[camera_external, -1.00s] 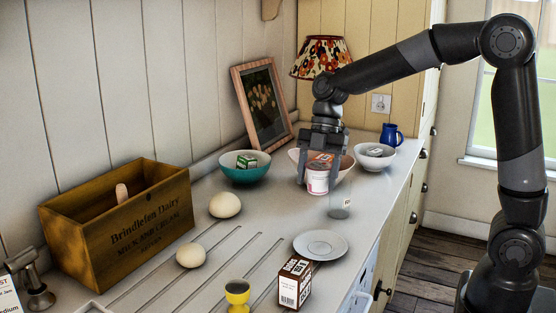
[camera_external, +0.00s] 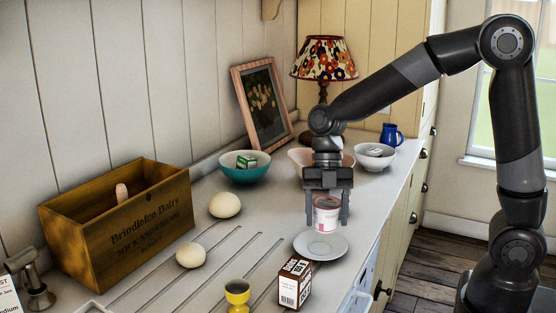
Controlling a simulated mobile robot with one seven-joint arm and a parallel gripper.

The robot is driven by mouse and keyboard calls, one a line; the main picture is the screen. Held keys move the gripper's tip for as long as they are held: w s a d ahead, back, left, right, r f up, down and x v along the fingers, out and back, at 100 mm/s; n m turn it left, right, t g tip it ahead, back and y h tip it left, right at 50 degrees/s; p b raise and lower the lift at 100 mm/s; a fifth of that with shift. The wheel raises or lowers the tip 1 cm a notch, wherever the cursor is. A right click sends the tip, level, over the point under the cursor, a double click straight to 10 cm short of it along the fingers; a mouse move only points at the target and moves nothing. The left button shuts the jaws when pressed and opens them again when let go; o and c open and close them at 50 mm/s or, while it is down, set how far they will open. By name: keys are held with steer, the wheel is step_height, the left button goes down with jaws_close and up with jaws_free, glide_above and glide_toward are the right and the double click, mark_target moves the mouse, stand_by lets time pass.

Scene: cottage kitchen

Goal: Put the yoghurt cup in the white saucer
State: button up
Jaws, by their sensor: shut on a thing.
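The yoghurt cup (camera_external: 326,216), white and pink with a reddish top, is held upright between the fingers of my gripper (camera_external: 327,211). My gripper is shut on it and points straight down. The white saucer (camera_external: 320,253) lies on the counter just in front of and below the cup, and looks empty. The cup appears to be above or just behind the saucer's far rim. I cannot tell the exact height between them.
A brown and white carton (camera_external: 295,284) and a yellow egg cup (camera_external: 238,295) stand in front of the saucer. Behind are a teal bowl (camera_external: 244,173), a pinkish bowl (camera_external: 300,157), a white bowl (camera_external: 375,160) and a blue jug (camera_external: 391,135). A wooden crate (camera_external: 120,222) stands left.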

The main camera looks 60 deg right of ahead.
mark_target(322, 232)
steer(key=shift+w+a+f, duration=0.2)
steer(key=shift+a+f, duration=0.2)
steer(key=shift+a, duration=0.25)
steer(key=shift+f, duration=1.95)
steer(key=shift+f, duration=0.15)
steer(key=o, duration=1.1)
steer(key=shift+c, duration=0.2)
